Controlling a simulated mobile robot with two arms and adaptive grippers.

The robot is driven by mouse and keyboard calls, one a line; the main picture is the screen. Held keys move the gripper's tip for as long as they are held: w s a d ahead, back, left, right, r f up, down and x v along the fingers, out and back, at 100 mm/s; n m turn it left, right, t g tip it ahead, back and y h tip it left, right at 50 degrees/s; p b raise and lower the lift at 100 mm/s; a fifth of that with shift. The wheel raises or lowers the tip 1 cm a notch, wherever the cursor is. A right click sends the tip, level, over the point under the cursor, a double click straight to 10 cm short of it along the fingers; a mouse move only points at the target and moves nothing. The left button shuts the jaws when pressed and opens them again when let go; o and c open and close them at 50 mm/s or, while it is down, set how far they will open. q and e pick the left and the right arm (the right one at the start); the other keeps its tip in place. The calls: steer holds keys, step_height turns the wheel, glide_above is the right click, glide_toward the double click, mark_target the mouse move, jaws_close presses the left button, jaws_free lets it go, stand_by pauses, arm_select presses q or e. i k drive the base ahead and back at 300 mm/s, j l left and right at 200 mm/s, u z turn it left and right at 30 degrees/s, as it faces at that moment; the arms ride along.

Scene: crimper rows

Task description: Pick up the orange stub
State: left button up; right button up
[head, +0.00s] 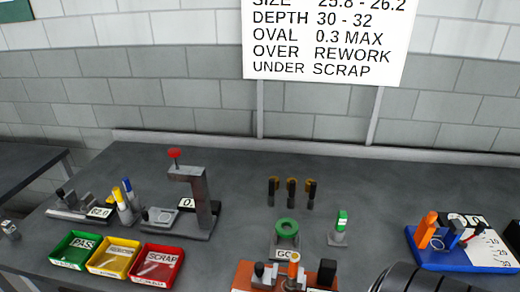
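Two orange pieces show in the head view, and I cannot tell for sure which one is the stub. A small orange piece (293,268) stands upright in the orange-brown fixture (246,275) at the bottom centre, between dark parts. A larger orange piece (427,229) stands slightly tilted on the blue tray (424,255) at the right. Neither of my grippers is in view. A dark ribbed part at the bottom right edge seems to be my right arm; its gripper does not show.
Green PASS (75,249), yellow (113,258) and red SCRAP (157,265) bins stand front left. Behind them are a gauge stand (203,200) and pens (122,202). A green ring (287,227) on a GO block and a green-topped piece (341,222) stand mid-table. The back strip is clear.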

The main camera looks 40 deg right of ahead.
mark_target(290, 284)
steer(key=z, duration=1.7)
